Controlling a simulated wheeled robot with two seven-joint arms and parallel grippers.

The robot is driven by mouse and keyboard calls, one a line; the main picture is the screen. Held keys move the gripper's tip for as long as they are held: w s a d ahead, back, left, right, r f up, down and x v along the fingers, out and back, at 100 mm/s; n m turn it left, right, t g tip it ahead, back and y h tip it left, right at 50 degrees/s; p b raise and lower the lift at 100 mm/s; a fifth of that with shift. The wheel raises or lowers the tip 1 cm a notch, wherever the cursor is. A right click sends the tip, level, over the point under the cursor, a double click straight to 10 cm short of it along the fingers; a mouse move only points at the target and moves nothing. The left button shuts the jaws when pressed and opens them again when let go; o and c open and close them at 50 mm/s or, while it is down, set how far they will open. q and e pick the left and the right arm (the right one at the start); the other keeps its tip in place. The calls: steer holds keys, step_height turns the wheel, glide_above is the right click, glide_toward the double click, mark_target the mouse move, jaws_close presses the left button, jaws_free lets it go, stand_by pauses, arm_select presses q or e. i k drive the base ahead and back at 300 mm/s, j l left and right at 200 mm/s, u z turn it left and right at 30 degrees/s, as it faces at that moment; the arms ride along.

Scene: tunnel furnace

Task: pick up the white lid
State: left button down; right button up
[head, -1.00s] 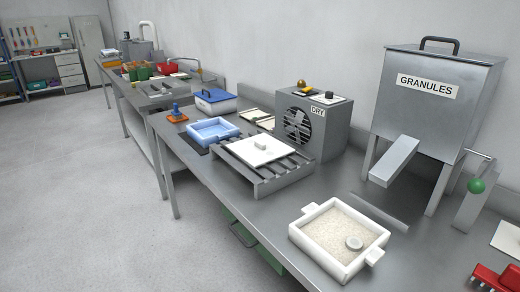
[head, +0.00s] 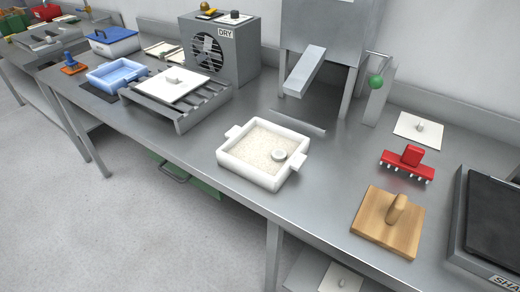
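Several flat white plates with a small knob fit the look of a white lid. One white plate (head: 187,89) lies on the slatted grey rack (head: 182,121) at the left. Another white plate (head: 406,125) lies on the bench at the right, behind the red tool. A third white plate (head: 329,283) shows partly at the bottom edge, on a lower shelf. I cannot tell which one is meant. Neither of my grippers is in view.
Red toothed tool (head: 408,160), wooden block with handle (head: 378,228) and black-topped device (head: 497,220) are at right. Granules hopper (head: 330,25) and dryer (head: 245,60) stand behind. Blue tray (head: 112,82) is left.

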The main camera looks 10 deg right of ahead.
mark_target(171, 84)
steer(key=i+j, duration=0.25)
steer(key=j, duration=0.2)
steer(key=i+j+z, duration=0.2)
steer(key=j, duration=0.15)
steer(key=j+z, duration=0.2)
steer(key=j, duration=0.15)
steer(key=i+j+z, duration=0.2)
steer(key=j, duration=0.15)
steer(key=j+z, duration=0.15)
steer(key=j, duration=0.25)
steer(key=z, duration=0.45)
